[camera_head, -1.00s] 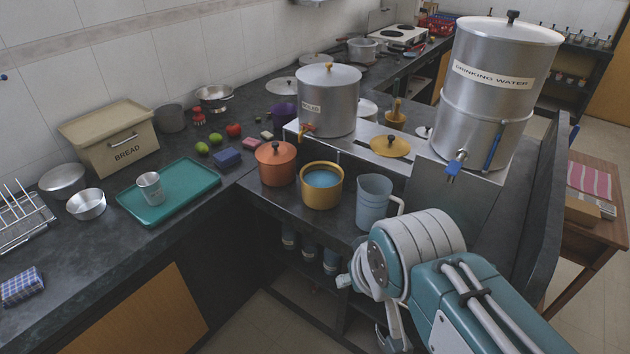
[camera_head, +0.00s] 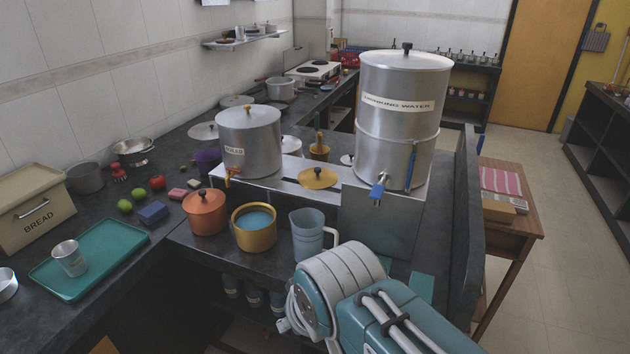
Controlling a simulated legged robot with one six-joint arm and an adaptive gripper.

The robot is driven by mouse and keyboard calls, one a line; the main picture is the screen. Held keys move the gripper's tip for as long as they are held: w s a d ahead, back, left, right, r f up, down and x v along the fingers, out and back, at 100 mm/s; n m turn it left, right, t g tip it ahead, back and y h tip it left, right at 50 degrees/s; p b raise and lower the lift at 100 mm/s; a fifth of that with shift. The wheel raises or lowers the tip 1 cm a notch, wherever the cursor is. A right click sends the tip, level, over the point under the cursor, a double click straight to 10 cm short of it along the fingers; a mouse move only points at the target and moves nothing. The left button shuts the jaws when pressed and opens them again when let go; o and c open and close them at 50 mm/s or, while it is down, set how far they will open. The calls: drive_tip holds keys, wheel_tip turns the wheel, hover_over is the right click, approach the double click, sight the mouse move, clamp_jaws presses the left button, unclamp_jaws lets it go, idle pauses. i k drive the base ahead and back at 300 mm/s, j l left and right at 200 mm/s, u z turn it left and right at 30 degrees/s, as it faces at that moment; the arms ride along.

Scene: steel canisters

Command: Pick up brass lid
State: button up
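The brass lid (camera_head: 318,178) is a round, flat, gold-coloured disc with a dark knob. It lies on the grey metal stand (camera_head: 278,184), between the smaller steel canister with a brass knob (camera_head: 250,140) and the large steel canister labelled DRINKING WATER (camera_head: 398,120). Nothing covers it in this view. My arm (camera_head: 345,295) reaches in from the bottom right, in front of the stand and apart from the lid. Its gripper end is hidden behind the arm links or below the picture, so its fingers do not show.
In front of the stand are a copper pot (camera_head: 206,212), a brass pot with blue contents (camera_head: 254,228) and a grey-blue jug (camera_head: 308,236). A brass vessel (camera_head: 319,150) stands behind the lid. A dark upright panel (camera_head: 465,220) bounds the counter's right side.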

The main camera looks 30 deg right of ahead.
sight(315, 178)
drive_tip(key=z, duration=0.4)
drive_tip(key=i+j+z, duration=0.1)
drive_tip(key=z, duration=0.35)
drive_tip(key=j+z, duration=0.1)
drive_tip(key=z, duration=0.3)
drive_tip(key=j+z, duration=0.1)
drive_tip(key=z, duration=0.3)
drive_tip(key=i+j, duration=0.1)
drive_tip(key=j, duration=0.45)
drive_tip(key=i+j, duration=0.1)
drive_tip(key=j, duration=0.5)
drive_tip(key=i+j+z, duration=0.1)
drive_tip(key=j, duration=0.45)
